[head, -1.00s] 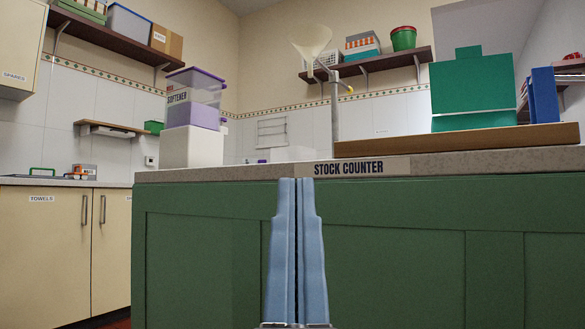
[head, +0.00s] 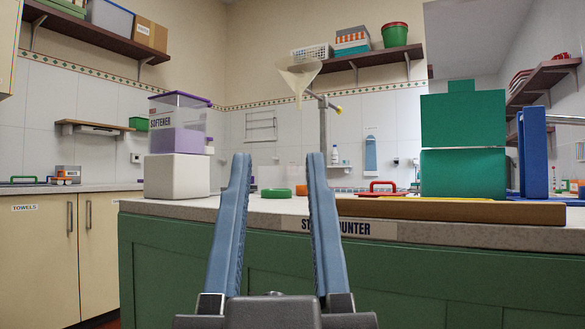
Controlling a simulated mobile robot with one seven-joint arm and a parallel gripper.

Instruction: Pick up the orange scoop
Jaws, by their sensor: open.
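No orange scoop can be made out for sure. A small orange object (head: 301,190) lies on the stock counter (head: 460,234), just left of my right finger; its shape is too small to tell. My gripper (head: 279,157) is open and empty, its two blue fingers pointing up and forward in front of the counter's near edge. The fingers hide parts of the counter top.
A green round object (head: 276,193) and a red-handled object (head: 383,187) are on the counter. A softener box (head: 179,125) on a white block (head: 177,176) stands left. A green box (head: 463,173) and blue panel (head: 533,152) stand right, behind a wooden board (head: 450,210).

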